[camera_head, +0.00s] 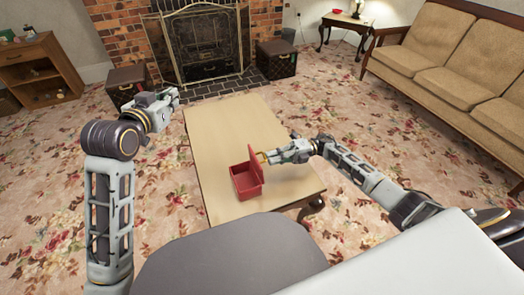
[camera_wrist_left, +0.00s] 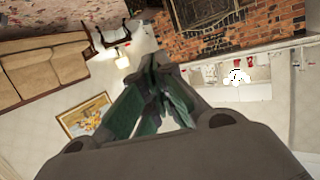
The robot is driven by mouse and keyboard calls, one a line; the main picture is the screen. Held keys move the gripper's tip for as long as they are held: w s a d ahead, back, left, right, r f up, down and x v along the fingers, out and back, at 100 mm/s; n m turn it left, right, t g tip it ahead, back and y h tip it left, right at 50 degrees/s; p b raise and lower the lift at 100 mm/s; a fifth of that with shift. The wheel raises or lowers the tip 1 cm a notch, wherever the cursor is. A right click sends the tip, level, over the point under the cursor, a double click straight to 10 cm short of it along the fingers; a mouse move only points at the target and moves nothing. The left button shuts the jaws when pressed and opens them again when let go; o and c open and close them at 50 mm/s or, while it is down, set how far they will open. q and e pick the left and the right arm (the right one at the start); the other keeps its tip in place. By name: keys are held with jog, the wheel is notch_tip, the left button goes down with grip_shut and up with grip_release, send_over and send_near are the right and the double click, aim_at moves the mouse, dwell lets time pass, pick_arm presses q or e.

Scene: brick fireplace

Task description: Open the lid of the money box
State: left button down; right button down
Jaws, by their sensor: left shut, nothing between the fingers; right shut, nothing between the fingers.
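The red money box (camera_head: 247,189) sits on the wooden coffee table (camera_head: 205,135), near its front end. Its lid (camera_head: 256,164) stands raised on the right side, and the inside shows. My right gripper (camera_head: 263,156) is shut and empty, right beside the lid; I cannot tell whether it touches it. My left gripper (camera_head: 177,93) is shut and empty, held up to the left of the table, away from the box. Its closed fingers also show in the left wrist view (camera_wrist_left: 160,62), where the box is not seen.
Most of the coffee table top beyond the box is clear. A brown sofa (camera_head: 440,85) stands to the right, and a brick fireplace with a screen (camera_head: 205,45) is at the back. Two dark chests (camera_head: 275,60) flank it. A wooden cabinet (camera_head: 40,72) is at the left.

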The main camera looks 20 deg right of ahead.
aim_at(261, 162)
pick_arm(q)
jog(key=d+r+m+g+h, duration=0.35)
jog(key=d+r, duration=0.25)
jog(key=d, duration=0.6)
jog(key=s+d+f+m+g+y, duration=0.1)
jog(key=s+f+m+g, duration=0.3)
jog(key=f, duration=0.4)
jog(key=s+d+f+m+g+y, duration=0.1)
jog(key=s+f+m+g, duration=0.3)
jog(key=f+g, duration=0.2)
notch_tip(261, 162, down, 2)
jog(key=shift+s+d+y, duration=0.25)
jog(key=shift+d+y, duration=0.1)
jog(key=x, duration=1.4)
